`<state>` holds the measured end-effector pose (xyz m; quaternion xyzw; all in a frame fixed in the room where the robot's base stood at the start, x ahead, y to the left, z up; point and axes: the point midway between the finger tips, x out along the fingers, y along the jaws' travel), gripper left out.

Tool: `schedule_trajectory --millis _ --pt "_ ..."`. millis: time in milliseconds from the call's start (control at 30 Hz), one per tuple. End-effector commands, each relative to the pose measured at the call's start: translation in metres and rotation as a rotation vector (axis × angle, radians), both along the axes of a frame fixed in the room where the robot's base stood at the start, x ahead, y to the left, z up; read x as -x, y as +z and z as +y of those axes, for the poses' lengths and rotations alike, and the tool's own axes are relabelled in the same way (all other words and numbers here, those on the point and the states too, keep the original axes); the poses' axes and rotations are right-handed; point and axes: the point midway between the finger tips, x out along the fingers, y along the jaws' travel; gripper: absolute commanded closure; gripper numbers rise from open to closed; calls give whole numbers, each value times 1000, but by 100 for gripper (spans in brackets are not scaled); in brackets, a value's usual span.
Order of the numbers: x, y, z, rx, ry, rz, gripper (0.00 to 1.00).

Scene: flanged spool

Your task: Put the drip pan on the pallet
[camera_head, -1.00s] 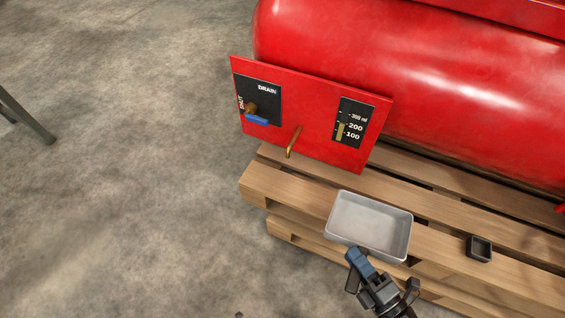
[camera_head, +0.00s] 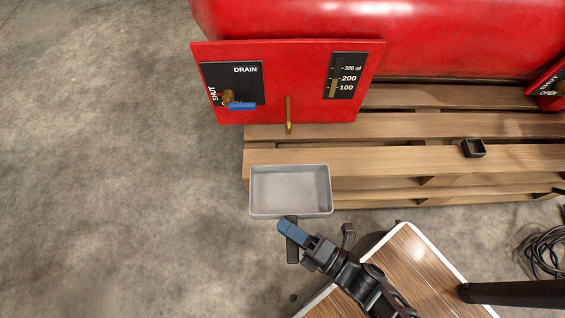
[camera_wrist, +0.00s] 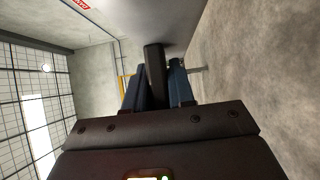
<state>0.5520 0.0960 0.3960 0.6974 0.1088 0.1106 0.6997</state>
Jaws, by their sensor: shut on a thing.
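The drip pan (camera_head: 290,188) is a shallow grey metal tray, empty and roughly level. It is in front of the left end of the wooden pallet (camera_head: 400,160) and overlaps its front edge in the head view. I cannot tell its exact height. My gripper (camera_head: 289,232) is shut on the pan's dark handle, on the pan's near side. In the wrist view the dark handle (camera_wrist: 154,65) stands between my two blue fingers, and the grey pan fills the top.
A red tank (camera_head: 400,35) rests over the pallet. Its drain panel (camera_head: 300,85) has a blue-levered valve (camera_head: 241,106) and a brass spout (camera_head: 288,115). A small black box (camera_head: 474,148) sits on the pallet. A white-edged wooden surface (camera_head: 415,260) is at the bottom. The left floor is clear.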

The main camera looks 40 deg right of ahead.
Motion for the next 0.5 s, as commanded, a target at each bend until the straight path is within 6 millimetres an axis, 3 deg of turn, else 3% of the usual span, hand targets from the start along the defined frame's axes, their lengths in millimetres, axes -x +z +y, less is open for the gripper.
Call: schedule_trajectory --millis 500 --pt "-103 -1 -74 4 2 -5 100"
